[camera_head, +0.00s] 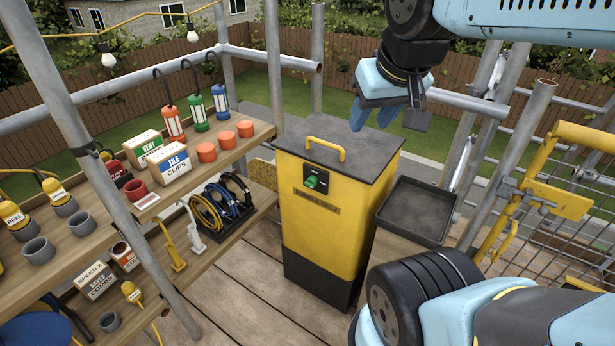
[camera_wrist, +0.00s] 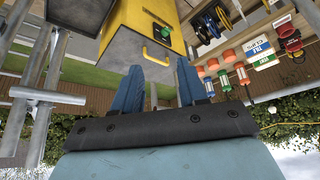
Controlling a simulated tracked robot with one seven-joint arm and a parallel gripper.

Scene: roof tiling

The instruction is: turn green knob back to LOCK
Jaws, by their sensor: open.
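The green knob (camera_head: 311,182) sits on a small dark plate on the front of a yellow cabinet (camera_head: 318,232) with a dark lid and base. The plate's lettering is too small to read, so I cannot tell which mark the knob points to. It also shows in the wrist view (camera_wrist: 165,31), where the picture is upside down. My gripper (camera_head: 374,117) is above and behind the right part of the lid, apart from the knob. Its two blue fingers (camera_wrist: 161,88) are spread, with nothing between them.
A yellow handle (camera_head: 325,145) stands up from the cabinet's lid. A black tray (camera_head: 416,211) is at the cabinet's right. Shelves (camera_head: 200,166) with lamps, boxes and orange cups are at the left. Scaffold poles and a yellow gate (camera_head: 555,200) are at the right.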

